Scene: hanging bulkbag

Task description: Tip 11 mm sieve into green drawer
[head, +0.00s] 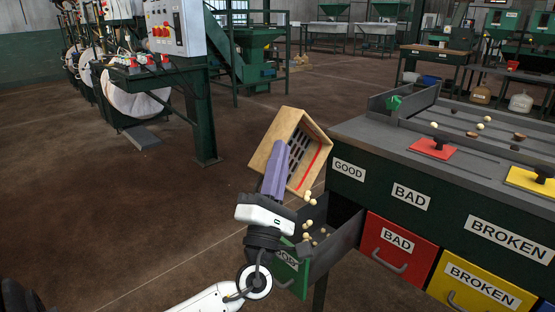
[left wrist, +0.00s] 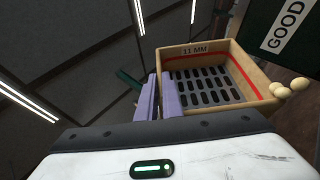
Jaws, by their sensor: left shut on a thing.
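My left gripper (head: 277,170) is shut on the wooden sieve (head: 263,155), which is steeply tilted above the open green drawer (head: 290,268). In the left wrist view the sieve (left wrist: 248,62) shows its "11 MM" label, red line and slotted dark bottom, with the purple fingers (left wrist: 158,98) at its wall. Round pale nuts (head: 308,197) fall from the sieve's low edge toward the drawer, and several show in the drawer. The left arm and gripper hide part of the drawer. My right gripper is not in view.
The sorting bench (head: 450,165) stands right of the drawer, with GOOD, BAD and BROKEN labels. A red drawer (head: 395,250) and a yellow drawer (head: 478,285) below it are closed. Floor (head: 130,215) to the left is clear.

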